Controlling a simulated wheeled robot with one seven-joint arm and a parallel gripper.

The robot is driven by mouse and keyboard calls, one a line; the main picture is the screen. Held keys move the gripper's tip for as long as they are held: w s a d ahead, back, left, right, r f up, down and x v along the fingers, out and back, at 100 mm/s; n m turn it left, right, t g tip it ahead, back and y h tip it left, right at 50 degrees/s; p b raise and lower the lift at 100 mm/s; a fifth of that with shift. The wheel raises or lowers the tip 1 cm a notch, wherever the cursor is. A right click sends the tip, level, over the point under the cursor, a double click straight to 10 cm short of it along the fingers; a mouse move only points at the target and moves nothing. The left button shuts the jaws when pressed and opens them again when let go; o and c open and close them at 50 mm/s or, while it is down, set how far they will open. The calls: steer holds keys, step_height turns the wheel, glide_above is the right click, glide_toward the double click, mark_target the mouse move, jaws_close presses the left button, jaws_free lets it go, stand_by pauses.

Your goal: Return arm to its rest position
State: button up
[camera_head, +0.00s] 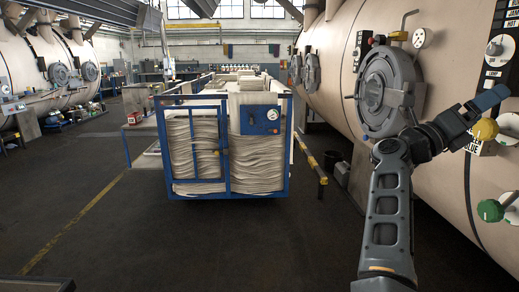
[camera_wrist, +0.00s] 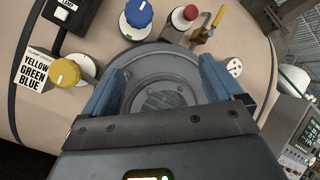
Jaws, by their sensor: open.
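My gripper (camera_head: 487,103) is raised at the right in the head view, in front of the beige machine (camera_head: 450,65). In the wrist view my gripper (camera_wrist: 160,85) shows its two blue fingers spread apart, open, with nothing between them. Beyond the fingers is the machine's round grey door (camera_wrist: 165,72), which also shows in the head view (camera_head: 382,92), left of my gripper. My arm reaches up from the bottom right of the head view.
A yellow knob (camera_wrist: 63,72), a blue knob (camera_wrist: 138,13) and a red-topped part (camera_wrist: 184,17) ring the door. A green knob (camera_head: 490,210) sits low at the right. A blue-framed cart (camera_head: 226,188) with pale fabric stands mid-floor. Open dark floor (camera_head: 130,240) lies left of it.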

steer(key=s+a+f+m+t+y, duration=0.4)
steer(key=s+f+m+t+y, duration=0.35)
steer(key=m, duration=0.45)
steer(key=s+a+f+m+t+y, duration=0.3)
steer(key=s+f+m+t+y, duration=0.3)
steer(key=s+f+m, duration=0.5)
steer(key=s+a+f+m+t+y, duration=0.5)
steer(key=f+m+t, duration=0.3)
steer(key=m, duration=0.4)
steer(key=s+a+f+n+g+y, duration=0.1)
steer(key=s+a+n+g, duration=0.1)
steer(key=s, duration=0.7)
steer(key=s+a+f+n+g+y, duration=0.1)
steer(key=s+a+n+g+y, duration=0.1)
steer(key=s+a, duration=0.3)
steer(key=s+a+f+n+g+y, duration=0.2)
steer(key=s+a+n+g, duration=0.1)
steer(key=s, duration=1.1)
steer(key=shift+a+g, duration=0.6)
steer(key=shift+g, duration=0.05)
steer(key=shift+f+y, duration=0.15)
steer(key=shift+y, duration=0.1)
